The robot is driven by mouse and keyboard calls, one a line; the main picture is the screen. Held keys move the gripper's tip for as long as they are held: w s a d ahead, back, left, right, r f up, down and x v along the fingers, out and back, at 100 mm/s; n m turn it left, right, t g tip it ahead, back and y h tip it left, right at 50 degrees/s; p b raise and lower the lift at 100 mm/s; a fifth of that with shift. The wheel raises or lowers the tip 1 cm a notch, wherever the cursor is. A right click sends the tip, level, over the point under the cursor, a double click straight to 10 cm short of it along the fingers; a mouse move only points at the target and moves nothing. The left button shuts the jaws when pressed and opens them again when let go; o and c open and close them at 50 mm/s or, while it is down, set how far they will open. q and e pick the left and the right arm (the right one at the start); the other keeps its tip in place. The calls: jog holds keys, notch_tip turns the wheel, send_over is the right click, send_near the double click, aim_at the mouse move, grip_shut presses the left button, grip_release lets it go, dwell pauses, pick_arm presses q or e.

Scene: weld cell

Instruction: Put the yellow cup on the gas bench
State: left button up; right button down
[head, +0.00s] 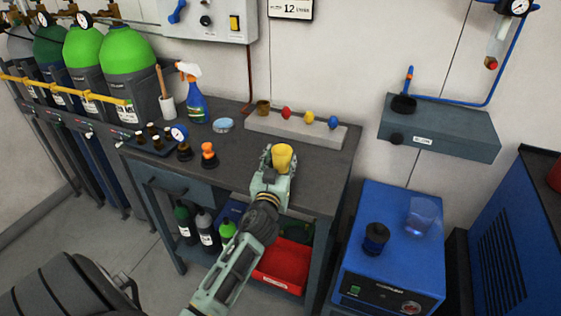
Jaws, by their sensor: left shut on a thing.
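The yellow cup (282,158) is upright between the fingers of my left gripper (279,162), which is shut on it. The gripper partly hides the lower part of the cup. In the picture, cup and gripper overlap the front right part of the dark-topped bench (240,150). I cannot tell whether the cup's base touches the bench top. My right gripper is not in view.
On the bench stand a spray bottle (195,95), a pale blue round dish (223,124), an orange-topped fitting (209,154) and a grey rack (260,122) with coloured knobs. Green gas cylinders (128,70) stand left. A blue machine (385,270) stands right.

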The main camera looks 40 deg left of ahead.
pick_arm(q)
jog(key=o, duration=1.3)
jog(key=shift+c, duration=0.2)
jog(key=shift+r, duration=0.1)
jog(key=shift+s+d, duration=0.15)
jog(key=shift+s, duration=0.1)
jog(key=b+v, duration=0.1)
jog(key=v, duration=1)
jog(key=shift+s, duration=0.25)
jog(key=shift+d, duration=0.1)
